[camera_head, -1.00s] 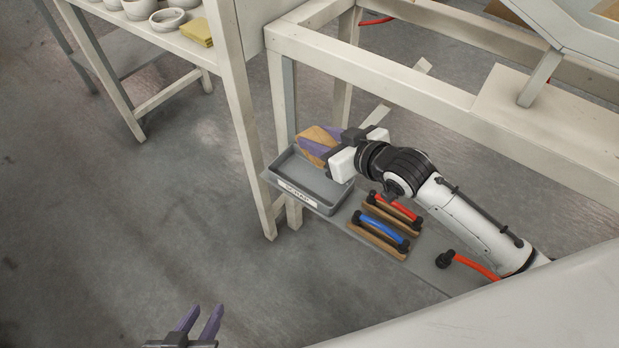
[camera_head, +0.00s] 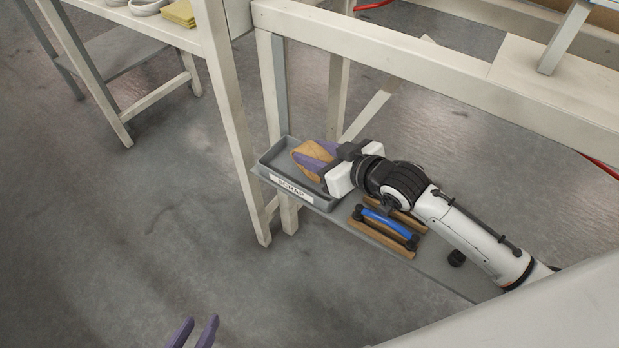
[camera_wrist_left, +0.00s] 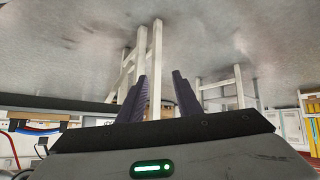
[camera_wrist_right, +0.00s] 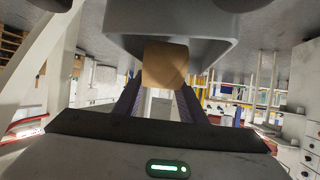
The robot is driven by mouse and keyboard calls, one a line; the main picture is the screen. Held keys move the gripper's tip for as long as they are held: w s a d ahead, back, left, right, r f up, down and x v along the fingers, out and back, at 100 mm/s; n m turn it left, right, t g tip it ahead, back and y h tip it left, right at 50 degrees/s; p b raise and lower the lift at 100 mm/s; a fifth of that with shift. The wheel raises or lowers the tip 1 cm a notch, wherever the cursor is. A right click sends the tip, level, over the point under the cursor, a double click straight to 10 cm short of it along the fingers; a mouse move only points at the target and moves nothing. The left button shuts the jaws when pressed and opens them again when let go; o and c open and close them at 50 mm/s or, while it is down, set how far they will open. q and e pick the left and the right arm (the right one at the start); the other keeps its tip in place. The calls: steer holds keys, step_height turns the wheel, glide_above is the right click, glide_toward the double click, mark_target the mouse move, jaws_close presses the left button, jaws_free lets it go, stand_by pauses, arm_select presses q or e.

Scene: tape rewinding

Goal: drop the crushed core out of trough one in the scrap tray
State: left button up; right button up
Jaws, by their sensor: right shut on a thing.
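The crushed core (camera_head: 308,149) is a brown cardboard piece. My right gripper (camera_head: 315,160) is shut on it, with one purple finger across it. In the head view the core overlaps the inside of the grey scrap tray (camera_head: 325,203), towards its right end. I cannot tell whether it touches the tray floor. In the right wrist view the core (camera_wrist_right: 165,65) sits between the fingertips, beside the tray's wall (camera_wrist_right: 120,45). My left gripper (camera_head: 195,328) is open and empty, low over the floor, partly out of the picture. Trough one is not identifiable.
The tray stands at the left end of a low grey shelf (camera_head: 440,276). Pale frame posts (camera_head: 265,90) rise behind the tray.

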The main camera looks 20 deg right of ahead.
steer(key=o, duration=1.1)
steer(key=shift+o, duration=0.2)
arm_select(q)
steer(key=p, duration=0.1)
steer(key=r+p, duration=0.1)
steer(key=shift+w+a+p, duration=0.1)
steer(key=shift+a+p, duration=0.1)
steer(key=shift+p, duration=0.2)
arm_select(e)
steer(key=v, duration=1)
steer(key=shift+s+d, duration=0.1)
